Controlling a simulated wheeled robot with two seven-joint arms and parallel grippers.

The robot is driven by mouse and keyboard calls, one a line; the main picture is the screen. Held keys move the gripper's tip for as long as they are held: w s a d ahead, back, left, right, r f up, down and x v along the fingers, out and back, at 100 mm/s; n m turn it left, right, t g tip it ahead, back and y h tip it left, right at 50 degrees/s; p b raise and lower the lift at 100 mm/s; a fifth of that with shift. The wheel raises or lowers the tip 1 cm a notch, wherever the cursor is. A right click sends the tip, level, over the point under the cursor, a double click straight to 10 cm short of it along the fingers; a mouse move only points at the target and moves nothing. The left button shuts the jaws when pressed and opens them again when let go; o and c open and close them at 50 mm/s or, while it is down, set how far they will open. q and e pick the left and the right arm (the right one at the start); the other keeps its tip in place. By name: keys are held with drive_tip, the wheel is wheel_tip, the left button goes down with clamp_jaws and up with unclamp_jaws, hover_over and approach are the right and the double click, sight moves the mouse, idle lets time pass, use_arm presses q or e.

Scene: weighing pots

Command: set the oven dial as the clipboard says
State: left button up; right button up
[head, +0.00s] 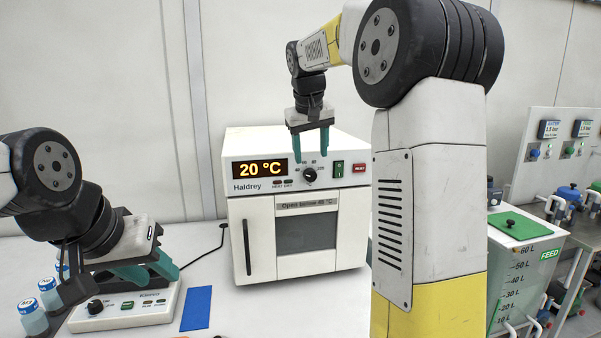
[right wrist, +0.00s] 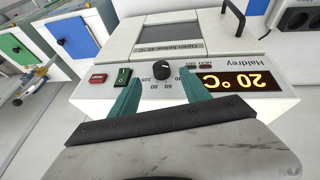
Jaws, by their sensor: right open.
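The white Haldrey oven (head: 254,215) stands on the bench with its door closed. Its display (head: 259,169) reads 20 °C. The black oven dial (head: 310,175) is right of the display and shows in the right wrist view (right wrist: 162,70) with numbers around it; its setting is too small to tell. My right gripper (head: 311,158) is open in front of the panel, its teal fingers to either side of the dial, seemingly not touching it. My left gripper (head: 158,276) appears open and empty over the bench at left. No clipboard shows.
Right of the dial are a green switch (head: 339,168) and a red button (head: 360,168). A stirrer-like device (head: 125,310), blue-capped vials (head: 47,292) and a blue mat (head: 196,308) lie at left. A FEED tank (head: 520,262) stands at right. My right arm hides the bench beside the oven.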

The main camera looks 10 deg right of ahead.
sight(311, 172)
drive_tip(key=shift+w+f, duration=0.2)
drive_tip(key=shift+w, duration=0.15)
drive_tip(key=x, duration=0.7)
drive_tip(key=shift+f, duration=0.15)
clamp_jaws()
